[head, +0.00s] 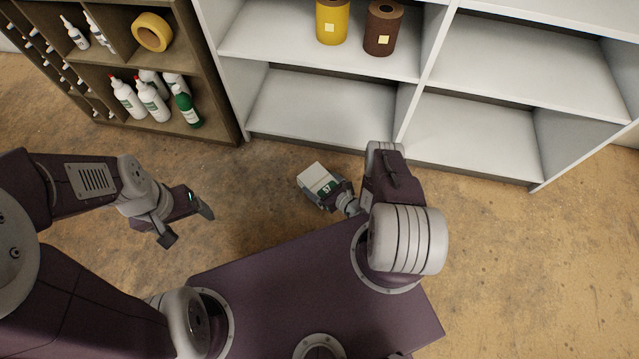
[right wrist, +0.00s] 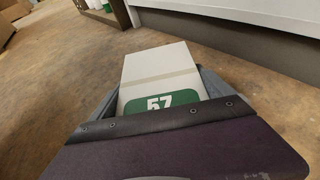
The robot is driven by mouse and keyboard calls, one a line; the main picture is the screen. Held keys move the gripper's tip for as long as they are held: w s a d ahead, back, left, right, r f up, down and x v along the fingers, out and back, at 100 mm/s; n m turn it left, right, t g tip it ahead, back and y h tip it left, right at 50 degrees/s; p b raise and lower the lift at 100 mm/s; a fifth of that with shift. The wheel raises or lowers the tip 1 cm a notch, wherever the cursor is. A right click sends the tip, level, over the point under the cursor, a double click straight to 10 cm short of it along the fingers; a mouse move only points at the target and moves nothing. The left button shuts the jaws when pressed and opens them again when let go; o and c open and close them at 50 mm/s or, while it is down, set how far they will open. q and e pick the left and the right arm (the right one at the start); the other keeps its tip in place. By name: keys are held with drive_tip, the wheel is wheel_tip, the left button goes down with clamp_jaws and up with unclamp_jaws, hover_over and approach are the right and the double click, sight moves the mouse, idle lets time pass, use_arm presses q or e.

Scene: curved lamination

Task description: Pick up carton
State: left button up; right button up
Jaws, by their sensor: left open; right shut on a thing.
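The carton (head: 315,177) is a small white box with a green label marked 57, low in front of the white shelf in the head view. It fills the middle of the right wrist view (right wrist: 160,72), between the two fingers. My right gripper (head: 327,192) is shut on the carton, with the fingers along its sides. Whether the carton touches the floor I cannot tell. My left gripper (head: 189,226) is open and empty, over the floor to the left of the carton.
A white shelf unit (head: 330,108) stands behind the carton, with a yellow roll (head: 332,22) and a brown roll (head: 383,28) on it. A brown wooden shelf (head: 218,118) at the left holds several bottles (head: 152,103) and a yellow tape ring (head: 152,32). The floor between is clear.

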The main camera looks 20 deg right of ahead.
sight(320, 181)
wheel_tip(320, 181, up, 4)
drive_tip(key=p, duration=0.3)
drive_tip(key=shift+r, duration=0.25)
drive_tip(key=s+d+r+p, duration=0.5)
drive_tip(key=s+d+p, duration=0.1)
drive_tip(key=s, duration=0.3)
drive_tip(key=shift+s+d+r, duration=0.25)
drive_tip(key=shift+d+r, duration=0.1)
drive_tip(key=shift+d, duration=0.05)
